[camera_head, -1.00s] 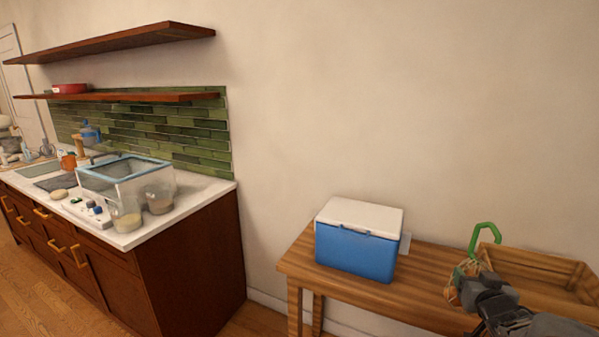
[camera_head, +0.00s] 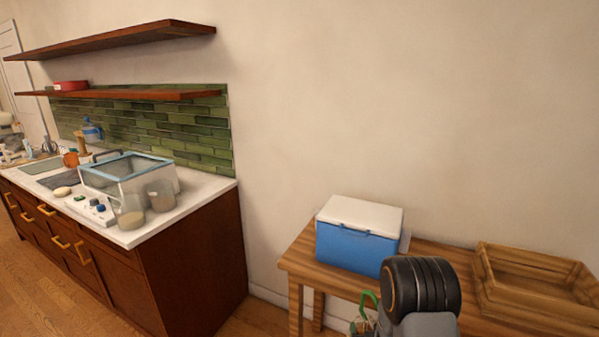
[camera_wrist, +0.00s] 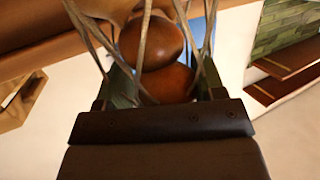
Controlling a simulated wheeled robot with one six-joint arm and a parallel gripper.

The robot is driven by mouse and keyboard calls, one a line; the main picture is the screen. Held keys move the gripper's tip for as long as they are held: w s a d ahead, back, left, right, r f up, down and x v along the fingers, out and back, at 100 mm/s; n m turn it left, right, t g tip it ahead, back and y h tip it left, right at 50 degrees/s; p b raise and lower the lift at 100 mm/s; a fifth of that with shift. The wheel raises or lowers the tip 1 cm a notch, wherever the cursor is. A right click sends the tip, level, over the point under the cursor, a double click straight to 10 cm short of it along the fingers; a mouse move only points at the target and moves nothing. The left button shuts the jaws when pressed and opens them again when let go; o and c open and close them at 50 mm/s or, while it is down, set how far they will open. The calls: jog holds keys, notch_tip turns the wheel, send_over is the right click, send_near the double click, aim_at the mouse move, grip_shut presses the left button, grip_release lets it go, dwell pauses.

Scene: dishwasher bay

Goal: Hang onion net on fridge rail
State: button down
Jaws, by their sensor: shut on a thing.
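The onion net (camera_wrist: 155,45) fills the upper middle of the wrist view, with round brown onions behind pale net strands. My gripper (camera_wrist: 158,95) is shut on it, and the strands run between and past the fingers. My wrist hides the rest there, and the fingertips are hidden too. The fridge rail cannot be made out in either view.
A blue cooler with a white lid (camera_head: 357,240) stands on a wooden table (camera_head: 436,253), beside an empty wooden tray (camera_head: 530,257). A counter (camera_head: 205,194) with a glass-sided box (camera_head: 128,175) is at left, under two shelves (camera_head: 120,38). Floor shows between counter and table.

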jog(key=shift+s+a+r+n+y, duration=0.1)
jog(key=shift+a+n+y, duration=0.1)
jog(key=shift+a, duration=0.25)
jog(key=shift+s+a+r+n+y, duration=0.1)
jog(key=shift+a+y, duration=0.1)
jog(key=shift+a, duration=0.25)
jog(key=s+f, duration=0.4)
jog(key=f, duration=0.2)
jog(key=shift+w+a, duration=0.1)
